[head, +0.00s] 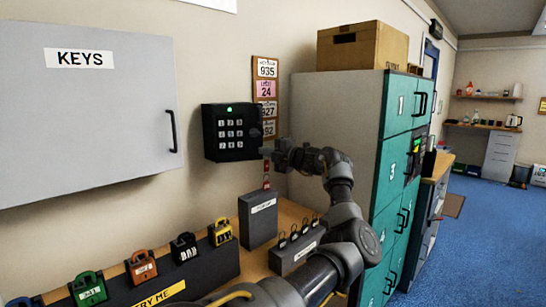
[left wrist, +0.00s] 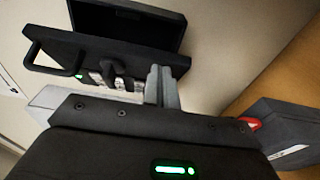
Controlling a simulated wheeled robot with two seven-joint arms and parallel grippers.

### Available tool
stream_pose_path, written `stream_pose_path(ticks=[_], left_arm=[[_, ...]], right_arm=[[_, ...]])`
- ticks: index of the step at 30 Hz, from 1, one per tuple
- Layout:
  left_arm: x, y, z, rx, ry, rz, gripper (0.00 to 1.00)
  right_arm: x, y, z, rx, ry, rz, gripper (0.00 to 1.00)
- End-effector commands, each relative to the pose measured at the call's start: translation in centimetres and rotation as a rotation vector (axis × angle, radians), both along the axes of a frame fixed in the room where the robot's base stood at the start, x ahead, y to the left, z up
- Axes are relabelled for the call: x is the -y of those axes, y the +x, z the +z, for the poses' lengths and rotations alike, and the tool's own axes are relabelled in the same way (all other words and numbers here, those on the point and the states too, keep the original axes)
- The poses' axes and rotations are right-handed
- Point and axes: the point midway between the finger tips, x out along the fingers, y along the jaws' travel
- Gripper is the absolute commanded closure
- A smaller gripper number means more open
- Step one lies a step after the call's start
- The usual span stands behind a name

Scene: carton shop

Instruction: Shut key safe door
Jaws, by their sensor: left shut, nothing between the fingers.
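The key safe (head: 209,133) is a small black box on the wall, with a number keypad and a lit green light on its door (head: 230,135). In the left wrist view the door (left wrist: 95,50) stands apart from the dark safe body (left wrist: 125,20), so it looks partly open. A dark knob and pale keys are on its face. My left gripper (head: 266,153) is shut and empty at the lower right edge of the door. Its fingertips (left wrist: 160,75) are close to the door edge in the wrist view; contact cannot be told. My right gripper is out of view.
A grey KEYS cabinet (head: 90,110) hangs left. Below are padlocks on a dark rack (head: 205,270) and a grey box (head: 258,218). Teal lockers (head: 398,110) stand right, with a carton (head: 362,46) on top.

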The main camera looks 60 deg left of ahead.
Motion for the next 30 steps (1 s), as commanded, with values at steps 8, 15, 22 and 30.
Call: stream_pose_path(ticks=[8,15,22,30], left_arm=[[-1.0,0.1,0.0,0.0,0.0,-0.002,1.0],[-0.9,0.5,0.0,0.0,0.0,-0.007,1.0],[-0.9,0.5,0.0,-0.001,0.0,-0.007,1.0],[1.6,1.8,-0.2,0.0,0.0,-0.011,1.0]], right_arm=[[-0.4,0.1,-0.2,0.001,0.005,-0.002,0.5],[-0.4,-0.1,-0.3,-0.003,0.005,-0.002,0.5],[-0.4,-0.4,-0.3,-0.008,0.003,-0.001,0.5],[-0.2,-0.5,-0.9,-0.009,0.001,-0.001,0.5]])
